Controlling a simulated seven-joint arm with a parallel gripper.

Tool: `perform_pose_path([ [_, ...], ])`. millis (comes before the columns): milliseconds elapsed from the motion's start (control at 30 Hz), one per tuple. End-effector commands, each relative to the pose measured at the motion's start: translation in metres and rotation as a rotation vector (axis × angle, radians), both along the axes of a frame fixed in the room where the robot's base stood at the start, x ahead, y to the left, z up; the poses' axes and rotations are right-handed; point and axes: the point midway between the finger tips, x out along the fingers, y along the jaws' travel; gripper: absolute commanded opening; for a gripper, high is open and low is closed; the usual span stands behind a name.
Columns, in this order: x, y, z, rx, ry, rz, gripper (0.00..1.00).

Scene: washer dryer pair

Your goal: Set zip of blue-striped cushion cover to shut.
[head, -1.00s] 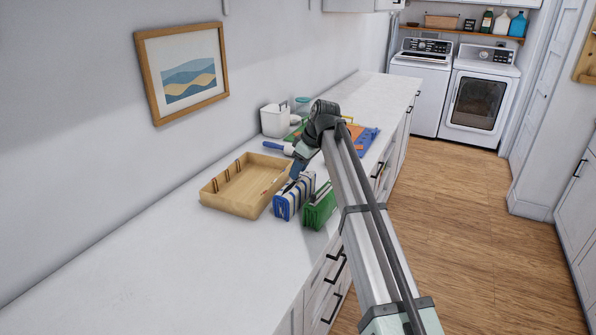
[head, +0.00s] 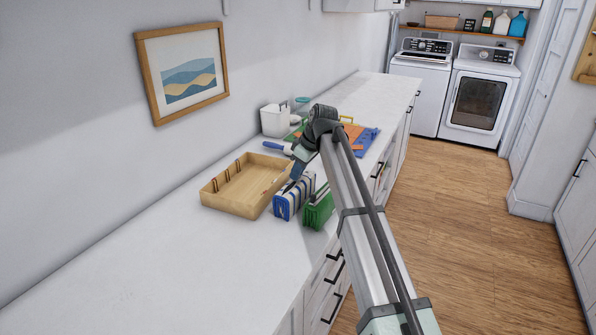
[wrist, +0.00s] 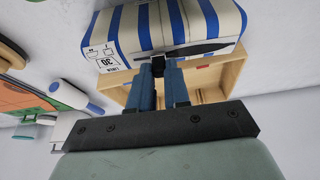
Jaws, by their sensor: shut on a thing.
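The blue-striped cushion cover (head: 284,205) stands on the white counter, between the wooden tray and a green striped cover. In the wrist view the cover (wrist: 205,22) fills the top, white with blue stripes and a printed label at its left. A black zip pull (wrist: 158,64) sits on its near face, and a dark, narrow gap (wrist: 205,48) runs from it to the right. My gripper (wrist: 159,72) has its two blue fingers close on either side of the pull, shut on it. In the head view my gripper (head: 293,183) is at the cover's top, its fingertips partly hidden.
The wooden tray (head: 222,204) is close on the left and the green striped cover (head: 318,212) close on the right. A white container (head: 274,120), a blue-handled tool (head: 275,147) and orange and blue items (head: 362,138) lie farther back. The near counter is clear.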

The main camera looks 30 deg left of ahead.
Motion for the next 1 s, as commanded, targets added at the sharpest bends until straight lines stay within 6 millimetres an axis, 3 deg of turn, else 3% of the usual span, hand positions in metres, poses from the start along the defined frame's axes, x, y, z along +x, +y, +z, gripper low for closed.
perform_pose_path([
  [467,-0.003,0.000,0.000,0.000,0.000,0.000,0.00],
  [567,-0.014,0.000,0.000,0.000,0.000,0.002,0.00],
  [833,-0.075,0.000,-0.001,0.001,0.000,0.002,0.00],
  [1000,-0.089,0.002,0.000,0.000,0.000,0.001,0.00],
])
